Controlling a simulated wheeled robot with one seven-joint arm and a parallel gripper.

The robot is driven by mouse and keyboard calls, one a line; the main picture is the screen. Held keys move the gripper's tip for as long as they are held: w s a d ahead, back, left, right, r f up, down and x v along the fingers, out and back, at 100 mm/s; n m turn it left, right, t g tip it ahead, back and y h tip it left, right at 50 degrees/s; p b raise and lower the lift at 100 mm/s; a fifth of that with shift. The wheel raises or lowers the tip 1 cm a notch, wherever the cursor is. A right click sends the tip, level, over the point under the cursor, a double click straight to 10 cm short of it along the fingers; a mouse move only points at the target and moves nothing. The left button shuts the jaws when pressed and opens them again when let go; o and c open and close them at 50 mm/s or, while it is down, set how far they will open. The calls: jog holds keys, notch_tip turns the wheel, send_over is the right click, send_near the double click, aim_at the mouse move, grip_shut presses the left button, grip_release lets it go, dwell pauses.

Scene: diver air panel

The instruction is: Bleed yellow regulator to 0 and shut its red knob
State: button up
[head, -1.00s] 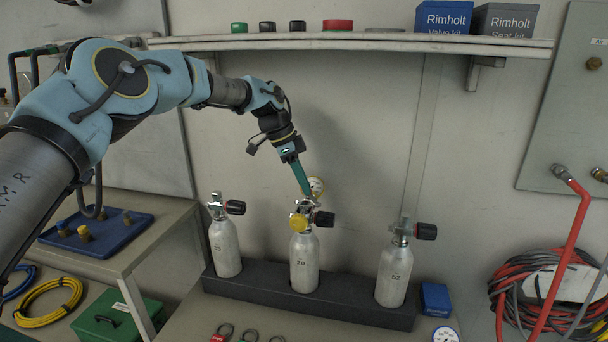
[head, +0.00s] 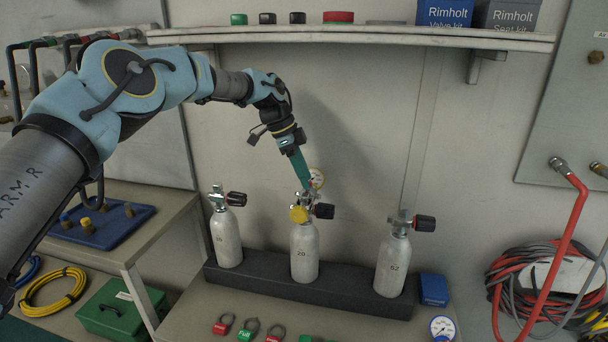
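The yellow regulator (head: 299,214) is on the valve of the middle cylinder (head: 304,252), which is marked 20. A small gauge (head: 316,178) shows just above it, partly behind my gripper; its needle is too small to read. My gripper (head: 304,182) points down at the top of this regulator and valve, with teal fingers close to them. I cannot tell whether it touches or whether the fingers are apart. A dark knob (head: 323,211) sticks out to the right of the middle valve. No red knob shows clearly on the regulator.
Left (head: 228,238) and right (head: 392,266) cylinders stand in the same dark rack (head: 260,285). Several ring tags (head: 248,331) and a loose gauge (head: 442,328) lie on the bench in front. A shelf (head: 400,40) runs above. Red hose (head: 560,270) hangs at right.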

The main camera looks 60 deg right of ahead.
aim_at(297, 192)
jog(key=shift+o, duration=0.5)
jog(key=shift+r, duration=0.1)
jog(key=w+a+r+b, duration=0.2)
jog(key=w+a, duration=0.1)
jog(key=w, duration=0.3)
jog(key=w+a+r+b, duration=0.2)
jog(key=w+a+b, duration=0.1)
jog(key=w, duration=0.3)
jog(key=shift+w+r, duration=0.25)
jog(key=shift+s, duration=0.1)
